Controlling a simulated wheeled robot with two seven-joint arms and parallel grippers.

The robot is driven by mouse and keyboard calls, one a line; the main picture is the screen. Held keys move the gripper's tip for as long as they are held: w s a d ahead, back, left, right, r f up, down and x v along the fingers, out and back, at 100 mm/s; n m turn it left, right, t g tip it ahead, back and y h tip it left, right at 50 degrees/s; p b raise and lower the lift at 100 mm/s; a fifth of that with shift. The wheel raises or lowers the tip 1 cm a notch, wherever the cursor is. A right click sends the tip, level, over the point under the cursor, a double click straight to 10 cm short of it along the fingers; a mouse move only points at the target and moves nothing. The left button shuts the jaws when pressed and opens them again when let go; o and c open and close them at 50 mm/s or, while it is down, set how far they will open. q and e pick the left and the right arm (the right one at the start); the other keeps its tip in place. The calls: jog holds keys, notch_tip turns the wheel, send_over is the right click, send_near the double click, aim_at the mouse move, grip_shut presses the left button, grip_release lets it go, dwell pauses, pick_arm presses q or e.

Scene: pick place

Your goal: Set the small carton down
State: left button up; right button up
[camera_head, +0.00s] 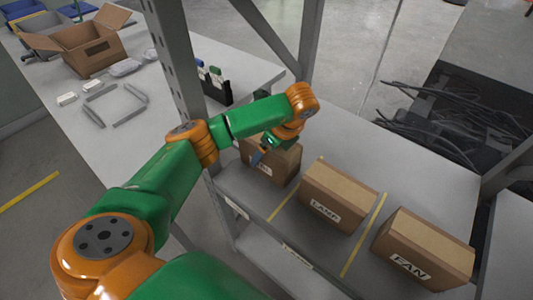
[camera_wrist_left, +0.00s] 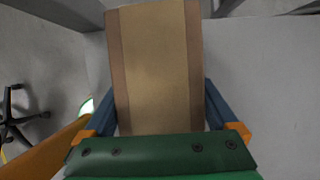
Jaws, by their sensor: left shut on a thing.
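A small brown carton (camera_head: 280,165) is at the left end of the grey shelf, partly hidden by my left arm and gripper. My left gripper (camera_head: 262,152) is at this carton. In the left wrist view the carton (camera_wrist_left: 155,65) fills the middle, with a blue finger along each side, and the gripper (camera_wrist_left: 160,110) is shut on it. The carton looks upright and at or just above the shelf; I cannot tell whether it touches. My right gripper is in neither view.
On the same shelf (camera_head: 365,150) stand a carton marked LAMP (camera_head: 338,195) and one marked FAN (camera_head: 425,248), with yellow strips between bays. Grey shelf posts (camera_head: 175,60) rise near my arm. A table at left holds an open box (camera_head: 92,45).

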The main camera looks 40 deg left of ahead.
pick_arm(q)
jog(key=shift+f, duration=0.3)
grip_shut()
jog(key=o, duration=1.5)
grip_release()
jog(key=shift+o, duration=0.2)
jog(key=shift+d+r, duration=0.15)
jog(key=shift+r, duration=0.25)
jog(key=p+v, duration=0.4)
jog(key=v, duration=0.6)
jog(key=shift+s+d+r, duration=0.1)
jog(key=shift+d+r, duration=0.2)
jog(key=shift+r, duration=0.2)
